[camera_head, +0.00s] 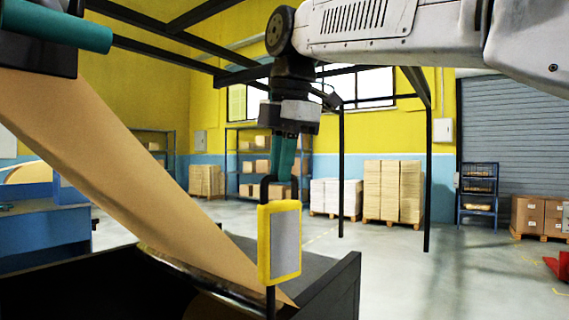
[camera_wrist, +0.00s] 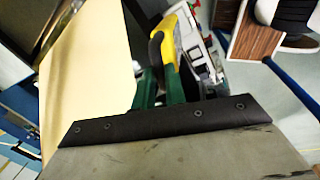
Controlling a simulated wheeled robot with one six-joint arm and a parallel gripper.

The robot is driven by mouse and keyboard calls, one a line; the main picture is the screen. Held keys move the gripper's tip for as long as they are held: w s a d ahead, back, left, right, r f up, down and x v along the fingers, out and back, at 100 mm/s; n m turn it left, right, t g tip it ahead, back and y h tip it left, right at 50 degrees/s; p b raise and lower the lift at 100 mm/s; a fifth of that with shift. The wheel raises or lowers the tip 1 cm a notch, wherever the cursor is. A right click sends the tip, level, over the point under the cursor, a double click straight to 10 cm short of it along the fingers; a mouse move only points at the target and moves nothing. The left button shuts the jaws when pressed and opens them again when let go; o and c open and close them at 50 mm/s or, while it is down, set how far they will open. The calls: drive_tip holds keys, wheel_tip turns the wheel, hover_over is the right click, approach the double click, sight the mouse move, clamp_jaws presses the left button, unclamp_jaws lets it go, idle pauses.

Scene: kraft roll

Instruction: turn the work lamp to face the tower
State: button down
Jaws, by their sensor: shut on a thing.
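The work lamp (camera_head: 280,242) has a yellow frame around a pale grey panel and stands upright on a dark post in the head view. Its panel shows towards the head camera, angled slightly right. My gripper (camera_head: 279,180) comes down from above and is shut on the black handle at the lamp's top. In the wrist view, the green fingers (camera_wrist: 160,88) close around the lamp's yellow and black part (camera_wrist: 166,42). The fingers hide part of the handle. I cannot tell which thing is the tower.
A wide brown paper web (camera_head: 120,150) slopes down close to the lamp's left. A dark machine side wall (camera_head: 335,292) stands low beside the post. Pallet stacks (camera_head: 393,192) and a blue rack (camera_head: 478,195) stand farther back. The floor at right is mostly clear.

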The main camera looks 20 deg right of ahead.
drive_tip(key=m, duration=0.2)
drive_tip(key=a+m, duration=0.1)
drive_tip(key=shift+a+m+h, duration=0.15)
drive_tip(key=shift+m+h, duration=0.25)
drive_tip(key=m, duration=0.1)
drive_tip(key=a+m, duration=0.1)
drive_tip(key=m, duration=0.1)
drive_tip(key=shift+w+m+h, duration=0.15)
drive_tip(key=shift+m+h, duration=0.15)
drive_tip(key=m, duration=0.2)
drive_tip(key=a+m, duration=0.1)
drive_tip(key=shift+w+m+g+h, duration=0.3)
drive_tip(key=shift+w, duration=0.05)
drive_tip(key=shift+w+a+m, duration=0.1)
drive_tip(key=shift+w+m, duration=0.1)
drive_tip(key=shift+m, duration=0.55)
drive_tip(key=shift+w+a+m, duration=0.1)
drive_tip(key=shift+w+m, duration=0.05)
drive_tip(key=shift+m, duration=0.6)
drive_tip(key=c, duration=1.5)
unclamp_jaws()
drive_tip(key=shift+g, duration=0.3)
drive_tip(key=shift+o, duration=0.2)
drive_tip(key=shift+r, duration=0.15)
